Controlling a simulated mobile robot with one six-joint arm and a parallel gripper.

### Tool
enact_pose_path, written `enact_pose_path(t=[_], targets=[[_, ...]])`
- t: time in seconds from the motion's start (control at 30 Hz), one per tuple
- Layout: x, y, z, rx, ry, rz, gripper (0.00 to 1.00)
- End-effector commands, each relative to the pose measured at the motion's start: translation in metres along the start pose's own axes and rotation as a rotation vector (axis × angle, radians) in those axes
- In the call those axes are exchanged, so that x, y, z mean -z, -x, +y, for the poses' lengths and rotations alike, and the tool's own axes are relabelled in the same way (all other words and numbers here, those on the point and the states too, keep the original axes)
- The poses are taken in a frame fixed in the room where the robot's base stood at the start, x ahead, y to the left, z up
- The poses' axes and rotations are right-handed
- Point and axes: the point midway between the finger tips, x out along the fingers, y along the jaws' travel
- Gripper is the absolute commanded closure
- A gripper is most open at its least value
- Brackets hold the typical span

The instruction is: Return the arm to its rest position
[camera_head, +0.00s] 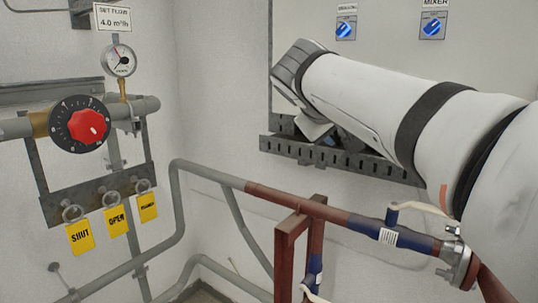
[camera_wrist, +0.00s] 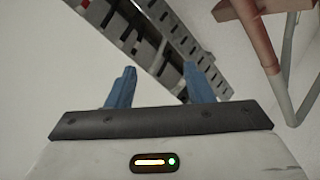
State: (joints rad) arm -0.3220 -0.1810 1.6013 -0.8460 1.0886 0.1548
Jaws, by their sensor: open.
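My white arm reaches in from the right of the head view, its wrist end at the upper middle in front of the wall. My gripper (camera_wrist: 161,86) shows in the wrist view as two blue fingers spread apart, with nothing between them. In the head view it is mostly hidden behind the wrist; a bit of blue shows near the slotted rail. The grey slotted rail (camera_head: 300,150) is on the wall just below my wrist. It also shows in the wrist view (camera_wrist: 190,52), beyond the fingers; I cannot tell whether they touch it.
A red knob (camera_head: 88,127) on a black dial, a gauge (camera_head: 119,61) and yellow tags (camera_head: 114,220) are at left. Blue switches (camera_head: 433,27) sit on the upper wall. A brown pipe (camera_head: 290,200) and red frame (camera_head: 284,255) stand below my arm. Open space lies left of my wrist.

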Motion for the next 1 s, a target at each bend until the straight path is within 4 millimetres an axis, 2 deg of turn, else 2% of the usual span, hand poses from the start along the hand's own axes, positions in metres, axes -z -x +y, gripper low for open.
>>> enact_pose_path(t=[0.03,0.13,0.3,0.4,0.5,0.6,0.7,1.0], targets=[[-0.028,-0.007,-0.010,0.065,-0.003,-0.061,0.53],[-0.086,-0.020,-0.043,0.200,-0.030,-0.170,0.53],[-0.187,-0.020,-0.100,0.412,-0.134,-0.352,0.53],[-0.236,-0.011,-0.130,0.510,-0.214,-0.442,0.53],[-0.273,-0.002,-0.153,0.579,-0.284,-0.508,0.53],[-0.294,0.005,-0.169,0.619,-0.335,-0.547,0.53],[-0.304,0.009,-0.176,0.637,-0.358,-0.565,0.53],[-0.305,0.009,-0.178,0.640,-0.360,-0.568,0.53]])
